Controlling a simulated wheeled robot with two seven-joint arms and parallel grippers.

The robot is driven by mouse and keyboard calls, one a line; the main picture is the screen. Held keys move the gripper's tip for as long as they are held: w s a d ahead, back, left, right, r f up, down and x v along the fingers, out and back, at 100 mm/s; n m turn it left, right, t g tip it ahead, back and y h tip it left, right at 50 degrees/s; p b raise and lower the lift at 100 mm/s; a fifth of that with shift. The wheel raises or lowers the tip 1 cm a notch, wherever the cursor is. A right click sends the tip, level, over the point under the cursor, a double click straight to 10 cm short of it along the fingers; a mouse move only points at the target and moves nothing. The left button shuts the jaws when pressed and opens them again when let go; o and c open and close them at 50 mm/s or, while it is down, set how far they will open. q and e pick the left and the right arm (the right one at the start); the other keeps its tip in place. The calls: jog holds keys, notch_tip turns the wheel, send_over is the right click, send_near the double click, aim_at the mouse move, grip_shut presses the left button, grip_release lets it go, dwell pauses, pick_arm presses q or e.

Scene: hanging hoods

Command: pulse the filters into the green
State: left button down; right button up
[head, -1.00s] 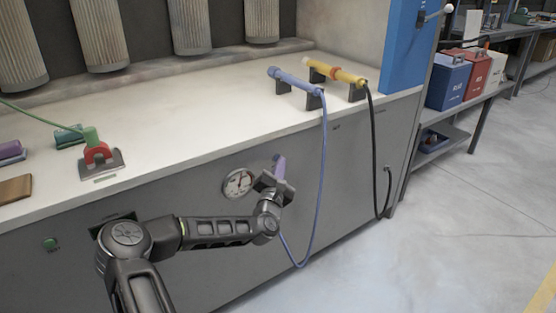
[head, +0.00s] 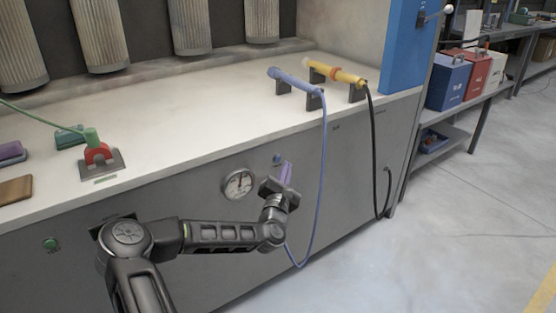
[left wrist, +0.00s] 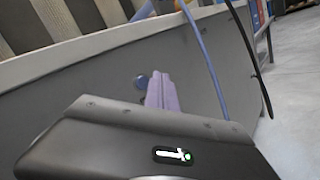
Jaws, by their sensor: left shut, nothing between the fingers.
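Pleated filters (head: 98,35) hang in a row at the back of the hood. A round white gauge (head: 239,184) with some red on its face is set in the grey front panel; its needle is too small to read surely. A blue button (head: 278,159) is on the panel to the right of the gauge. It also shows in the left wrist view (left wrist: 141,82). My left gripper (head: 287,172) has purple fingers, shut and empty, just right of and below the button, seemingly apart from it. The fingers also show in the left wrist view (left wrist: 161,92). My right gripper is not in view.
On the white counter (head: 190,120) lie a blue wand (head: 296,82) and a yellow wand (head: 335,72) on black stands, their hoses hanging down in front. A red clamp with a green top (head: 97,152) is at left. A green button (head: 50,244) is lower left.

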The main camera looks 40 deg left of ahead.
pick_arm(q)
jog(key=d, duration=0.2)
jog(key=s+d, duration=0.1)
jog(key=shift+d, duration=0.35)
dwell(0.7)
